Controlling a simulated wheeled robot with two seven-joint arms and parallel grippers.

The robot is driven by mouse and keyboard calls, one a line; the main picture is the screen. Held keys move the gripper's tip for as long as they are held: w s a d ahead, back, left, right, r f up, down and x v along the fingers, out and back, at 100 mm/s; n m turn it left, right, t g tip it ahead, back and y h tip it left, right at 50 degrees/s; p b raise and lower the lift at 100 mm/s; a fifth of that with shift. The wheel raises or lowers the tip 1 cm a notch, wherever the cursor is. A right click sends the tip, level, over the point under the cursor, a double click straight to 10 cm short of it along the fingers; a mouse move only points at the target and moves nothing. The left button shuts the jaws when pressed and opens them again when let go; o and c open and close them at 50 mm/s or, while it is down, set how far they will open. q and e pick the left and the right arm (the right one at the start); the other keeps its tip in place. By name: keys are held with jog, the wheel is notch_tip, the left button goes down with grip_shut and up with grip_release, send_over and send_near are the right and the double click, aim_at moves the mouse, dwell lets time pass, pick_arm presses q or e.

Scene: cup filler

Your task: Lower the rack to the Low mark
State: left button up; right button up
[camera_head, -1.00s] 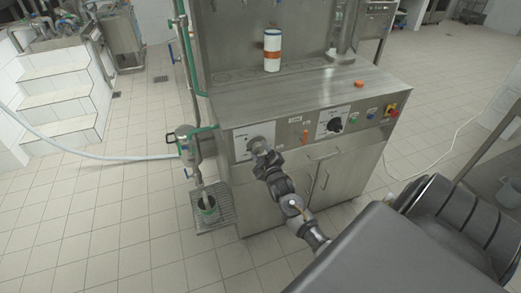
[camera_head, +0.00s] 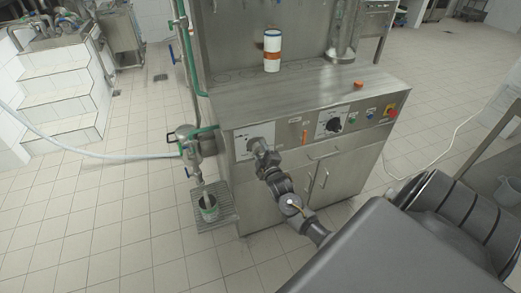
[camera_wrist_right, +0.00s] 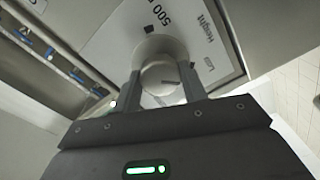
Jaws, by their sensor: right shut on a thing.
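A white panel (camera_head: 240,151) is on the left of the steel machine's front. In the right wrist view the panel (camera_wrist_right: 121,44) reads "Height" and "500", with a small mark by a short word that is hard to read. A pale round knob (camera_wrist_right: 163,78) stands out from it, with a short dark line on its face. My right gripper (camera_wrist_right: 163,88) is shut on the knob, one finger on each side. In the head view my right gripper (camera_head: 262,150) reaches the panel and hides most of the knob. I cannot tell the rack for certain. My left gripper is not in view.
A second dial (camera_head: 333,125), an orange handle (camera_head: 305,134) and a red button (camera_head: 392,113) are on the same front. A green cup (camera_head: 209,208) sits on a grille at left.

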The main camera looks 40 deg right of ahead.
jog(key=o, duration=1)
jog(key=shift+c, duration=0.2)
jog(key=b+v, duration=0.1)
jog(key=v, duration=0.9)
jog(key=shift+s+a, duration=0.2)
jog(key=shift+s, duration=0.15)
